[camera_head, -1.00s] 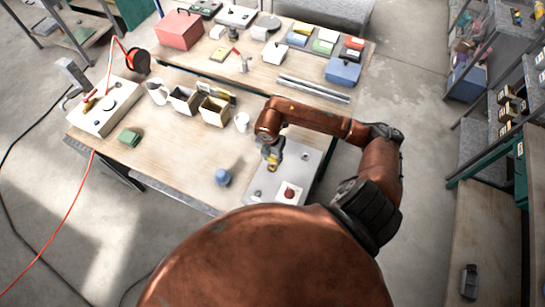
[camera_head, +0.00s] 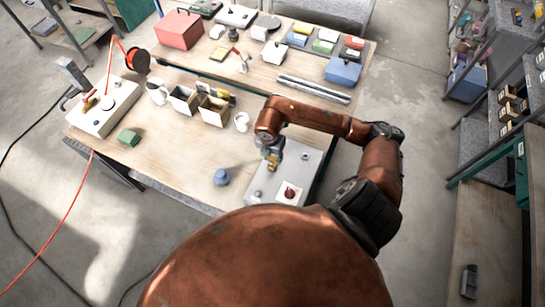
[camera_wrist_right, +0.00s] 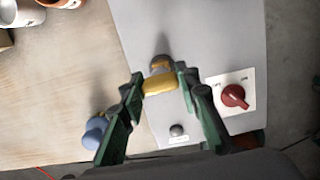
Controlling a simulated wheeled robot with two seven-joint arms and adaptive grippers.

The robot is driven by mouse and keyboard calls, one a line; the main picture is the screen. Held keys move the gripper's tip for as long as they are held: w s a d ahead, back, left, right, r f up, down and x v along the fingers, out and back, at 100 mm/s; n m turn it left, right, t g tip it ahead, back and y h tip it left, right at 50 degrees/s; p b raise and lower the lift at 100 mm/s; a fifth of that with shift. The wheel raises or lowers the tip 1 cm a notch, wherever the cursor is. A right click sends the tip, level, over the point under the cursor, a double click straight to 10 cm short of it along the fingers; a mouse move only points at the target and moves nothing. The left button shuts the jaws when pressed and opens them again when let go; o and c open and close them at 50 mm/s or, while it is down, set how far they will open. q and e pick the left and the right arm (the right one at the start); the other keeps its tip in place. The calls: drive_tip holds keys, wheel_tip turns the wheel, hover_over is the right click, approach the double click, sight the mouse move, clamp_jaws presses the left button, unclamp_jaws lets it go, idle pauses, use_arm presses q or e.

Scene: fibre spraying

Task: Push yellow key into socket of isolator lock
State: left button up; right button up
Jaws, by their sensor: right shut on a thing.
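The yellow key (camera_wrist_right: 160,83) is between the fingers of my right gripper (camera_wrist_right: 162,88) in the right wrist view. The gripper is shut on it. A round brass-coloured fitting (camera_wrist_right: 161,63), which looks like the isolator lock's socket, is right at the key's far end. I cannot tell how deep the key sits in it. The grey panel (camera_wrist_right: 220,40) lies under the gripper. In the head view my right gripper (camera_head: 272,158) is over the left part of the panel (camera_head: 302,160). My left gripper is not in view.
A red rotary switch (camera_wrist_right: 234,96) on a white plate is right of the gripper. A dark knob (camera_wrist_right: 177,130) is on the panel's near part. A blue round object (camera_head: 222,177) stands left of the panel. Open boxes (camera_head: 214,111) and a white cup (camera_head: 241,122) stand behind.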

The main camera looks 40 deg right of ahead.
sight(272, 161)
drive_tip(key=shift+f+b, duration=1.4)
drive_tip(key=shift+f, duration=0.15)
drive_tip(key=o, duration=1.2)
drive_tip(key=shift+r, duration=0.15)
drive_tip(key=r, duration=0.4)
drive_tip(key=a+r, duration=0.1)
drive_tip(key=r, duration=0.6)
drive_tip(key=shift+s+a+r, duration=0.15)
drive_tip(key=shift+s+r, duration=0.15)
drive_tip(key=shift+s, duration=0.1)
